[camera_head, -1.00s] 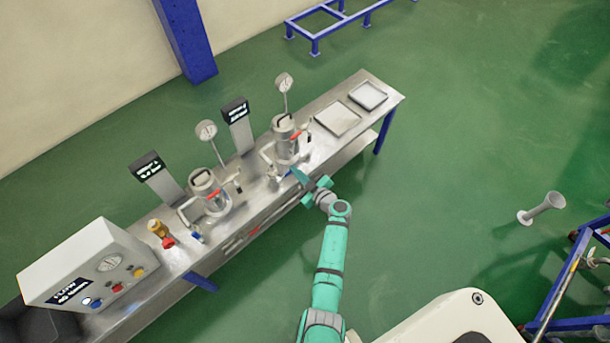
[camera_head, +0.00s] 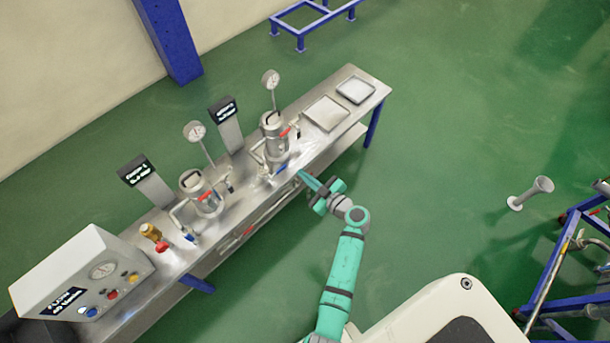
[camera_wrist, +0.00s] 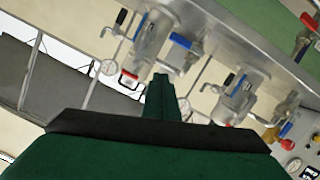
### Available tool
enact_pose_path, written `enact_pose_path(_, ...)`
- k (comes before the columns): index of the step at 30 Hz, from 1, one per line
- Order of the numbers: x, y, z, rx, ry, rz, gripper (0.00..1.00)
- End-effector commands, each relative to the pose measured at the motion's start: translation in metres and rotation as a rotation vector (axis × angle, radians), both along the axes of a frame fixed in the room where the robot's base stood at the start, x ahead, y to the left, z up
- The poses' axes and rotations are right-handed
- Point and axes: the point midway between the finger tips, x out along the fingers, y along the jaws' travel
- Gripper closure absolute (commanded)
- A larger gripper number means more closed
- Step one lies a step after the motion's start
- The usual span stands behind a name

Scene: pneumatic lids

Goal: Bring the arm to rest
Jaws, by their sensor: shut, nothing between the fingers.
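My gripper (camera_head: 305,178) is shut and empty, at the front edge of the steel bench (camera_head: 236,232), just in front of the right metal vessel (camera_head: 275,137). In the wrist view the shut fingers (camera_wrist: 162,95) point toward the bench, with free space around them. My green arm (camera_head: 343,270) reaches from the bottom of the head view up to the bench edge. The left metal vessel (camera_head: 204,194) stands farther along the bench. Both vessels also show in the wrist view, one (camera_wrist: 150,45) near the fingertips and one (camera_wrist: 236,100) to the right.
A control box (camera_head: 82,275) stands at the bench's left end. Two signs (camera_head: 136,170) and gauges rise behind the vessels. Two trays (camera_head: 326,113) lie at the right end. A blue frame (camera_head: 570,290) stands at right. The green floor right of the bench is mostly clear.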

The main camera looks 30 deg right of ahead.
Motion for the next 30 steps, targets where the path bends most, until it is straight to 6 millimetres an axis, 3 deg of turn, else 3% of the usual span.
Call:
enact_pose_path(17, -0.002, 0.008, 0.001, -0.001, -0.011, 0.003, 1.00)
enact_pose_path(23, -0.019, 0.056, 0.011, -0.010, -0.097, 0.013, 1.00)
enact_pose_path(30, -0.057, 0.125, 0.039, -0.006, -0.228, 0.000, 1.00)
